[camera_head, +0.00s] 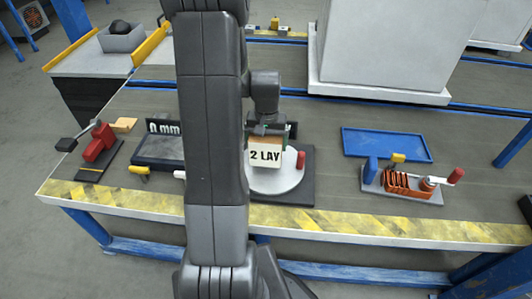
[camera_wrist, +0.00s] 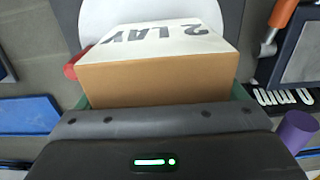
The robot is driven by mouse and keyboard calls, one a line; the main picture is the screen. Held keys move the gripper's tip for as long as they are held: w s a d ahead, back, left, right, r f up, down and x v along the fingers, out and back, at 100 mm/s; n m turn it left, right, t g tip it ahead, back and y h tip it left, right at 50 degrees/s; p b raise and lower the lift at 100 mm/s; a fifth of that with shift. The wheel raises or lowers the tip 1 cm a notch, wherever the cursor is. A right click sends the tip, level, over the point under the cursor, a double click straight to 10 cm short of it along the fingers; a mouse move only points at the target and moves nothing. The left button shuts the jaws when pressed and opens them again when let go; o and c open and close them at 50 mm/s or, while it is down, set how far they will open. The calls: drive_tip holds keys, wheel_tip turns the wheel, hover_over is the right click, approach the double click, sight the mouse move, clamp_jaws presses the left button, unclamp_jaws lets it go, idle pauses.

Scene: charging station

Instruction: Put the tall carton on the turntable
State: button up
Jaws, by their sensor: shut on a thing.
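The tall carton (camera_head: 265,153), with a white face lettered "2 LAY" and a tan top, is in my gripper (camera_head: 268,132). In the wrist view the carton (camera_wrist: 160,78) shows its brown side, with green finger edges of my gripper (camera_wrist: 160,98) on both sides of it. The turntable (camera_head: 287,182) is a pale round disc on a dark square base. It also shows in the wrist view (camera_wrist: 150,12), beyond the carton. The carton is over the disc's far part in the head view; I cannot tell whether it touches. My arm hides the disc's left side.
A red knob (camera_head: 301,160) stands at the turntable's right edge. A blue tray (camera_head: 385,143) and an orange-coil fixture (camera_head: 400,182) lie to the right. A large grey block (camera_head: 390,45) stands behind. A red lever clamp (camera_head: 98,142) is at left. A purple cylinder (camera_wrist: 297,130) shows in the wrist view.

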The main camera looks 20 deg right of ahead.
drive_tip(key=shift+f+b, duration=0.45)
drive_tip(key=shift+f, duration=1.5)
drive_tip(key=shift+f, duration=0.15)
drive_tip(key=o, duration=0.9)
drive_tip(key=shift+o, duration=0.2)
wheel_tip(320, 180, up, 12)
drive_tip(key=p, duration=0.2)
drive_tip(key=shift+r+p, duration=0.2)
drive_tip(key=shift+p, duration=0.15)
